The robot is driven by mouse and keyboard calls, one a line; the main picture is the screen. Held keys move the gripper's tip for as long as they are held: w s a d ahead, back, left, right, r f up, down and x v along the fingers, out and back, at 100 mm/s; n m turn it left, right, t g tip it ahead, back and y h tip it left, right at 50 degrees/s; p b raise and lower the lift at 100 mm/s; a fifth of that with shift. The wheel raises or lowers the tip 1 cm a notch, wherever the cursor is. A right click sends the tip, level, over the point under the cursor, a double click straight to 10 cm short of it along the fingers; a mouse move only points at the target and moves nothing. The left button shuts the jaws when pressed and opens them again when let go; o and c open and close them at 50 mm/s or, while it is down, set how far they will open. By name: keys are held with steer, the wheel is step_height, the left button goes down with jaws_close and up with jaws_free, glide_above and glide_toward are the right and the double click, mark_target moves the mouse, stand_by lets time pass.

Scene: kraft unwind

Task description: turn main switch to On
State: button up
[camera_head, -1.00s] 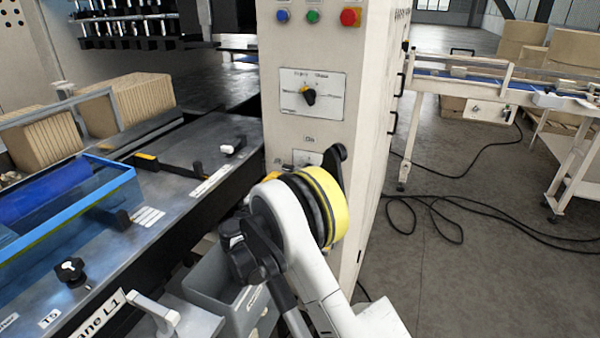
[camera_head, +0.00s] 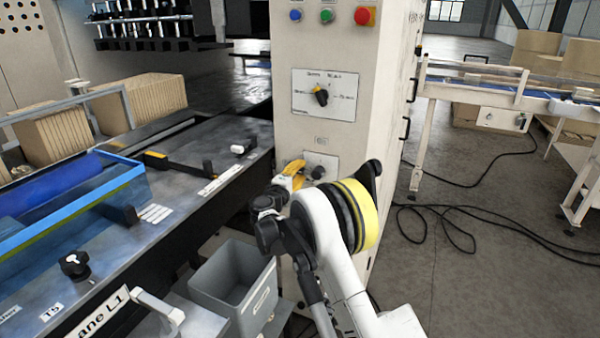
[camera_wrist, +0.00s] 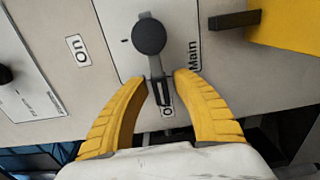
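The main switch (camera_wrist: 149,37) is a black round knob with a narrow lever on a light plate, seen in the wrist view. "On" is printed left of the plate, "Main" at its right, and a partly hidden label starting with "O" lies below. The lever points down in the wrist view, toward the gap between my fingertips. My gripper (camera_wrist: 168,82) is open, one yellow finger on each side of the lever's lower end; contact cannot be told. In the head view, my gripper's yellow fingers (camera_head: 292,170) are beside the switch (camera_head: 317,172) on the cabinet front.
Above the switch is a rotary selector (camera_head: 321,96) on a white plate, with blue, green and red buttons (camera_head: 365,16) higher up. A metal worktable (camera_head: 190,185) is at left, with a grey bin (camera_head: 235,290) below. Cables (camera_head: 450,215) lie on the floor at right.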

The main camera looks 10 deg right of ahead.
mark_target(321, 154)
jaws_close()
